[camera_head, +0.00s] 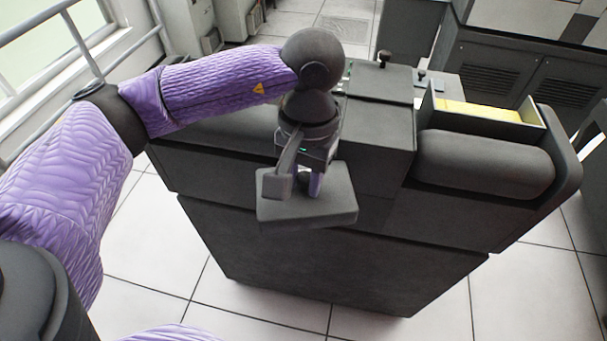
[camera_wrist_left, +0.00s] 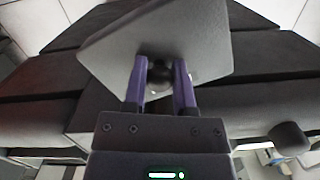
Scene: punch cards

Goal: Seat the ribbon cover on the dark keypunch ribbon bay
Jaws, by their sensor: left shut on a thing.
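The ribbon cover (camera_head: 335,205) is a flat dark grey plate. My left gripper (camera_head: 314,186) is shut on it and holds it in front of the dark keypunch (camera_head: 330,265), near the top of its front side. In the left wrist view the cover (camera_wrist_left: 200,40) is tilted, and the purple fingers of the gripper (camera_wrist_left: 160,75) close on a round dark knob (camera_wrist_left: 160,74) on it. I cannot tell whether the cover touches the machine. The arm and gripper hide part of the machine's top, and I cannot make out the ribbon bay. My right gripper is not in view.
A card tray with yellow cards (camera_head: 485,110) sits at the right of the keypunch top, behind a rounded dark housing (camera_head: 485,163). A small dark knob (camera_head: 384,58) stands up at the back. More grey cabinets (camera_head: 500,75) stand behind. The tiled floor in front is clear.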

